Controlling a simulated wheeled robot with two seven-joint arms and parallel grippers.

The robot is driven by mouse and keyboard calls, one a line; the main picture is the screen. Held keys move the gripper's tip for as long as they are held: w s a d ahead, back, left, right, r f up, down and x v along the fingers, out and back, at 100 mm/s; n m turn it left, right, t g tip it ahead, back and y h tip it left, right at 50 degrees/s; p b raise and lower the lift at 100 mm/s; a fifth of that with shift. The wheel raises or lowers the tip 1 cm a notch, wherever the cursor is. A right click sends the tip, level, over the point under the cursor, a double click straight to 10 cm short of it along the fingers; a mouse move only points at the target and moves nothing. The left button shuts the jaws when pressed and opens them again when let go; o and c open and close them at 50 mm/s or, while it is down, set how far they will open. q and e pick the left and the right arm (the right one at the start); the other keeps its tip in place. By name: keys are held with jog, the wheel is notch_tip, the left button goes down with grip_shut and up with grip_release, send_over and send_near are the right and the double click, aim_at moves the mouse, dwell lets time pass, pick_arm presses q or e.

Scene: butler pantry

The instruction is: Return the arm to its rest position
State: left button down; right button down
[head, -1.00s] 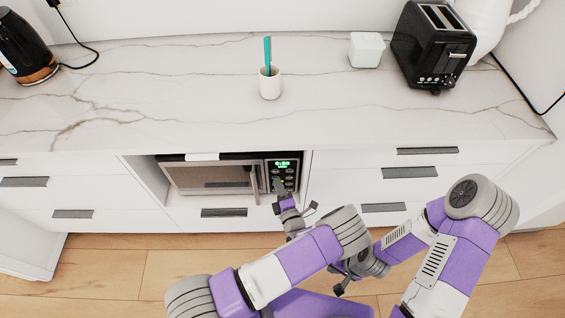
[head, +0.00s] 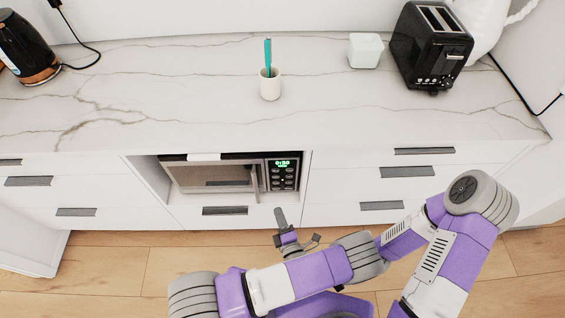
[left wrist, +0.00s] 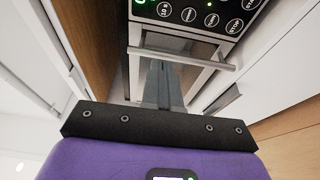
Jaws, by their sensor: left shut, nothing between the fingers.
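My left gripper (head: 280,217) is in front of the drawers just below the microwave (head: 228,176), apart from it in the head view. Its fingers are together and hold nothing. In the left wrist view the shut fingers of my left gripper (left wrist: 163,84) point toward the microwave's front (left wrist: 190,42), with its buttons at the top. The microwave's door is closed and its green display is lit.
The microwave sits in a niche under the marble counter (head: 170,100). White drawers with dark handles (head: 225,210) flank it. On the counter stand a cup (head: 270,86) with a teal utensil, a white box (head: 365,50), a toaster (head: 432,48) and a kettle (head: 26,46). Wooden floor is open at the left.

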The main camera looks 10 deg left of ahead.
pick_arm(q)
jog(key=shift+s, duration=0.25)
dwell(0.5)
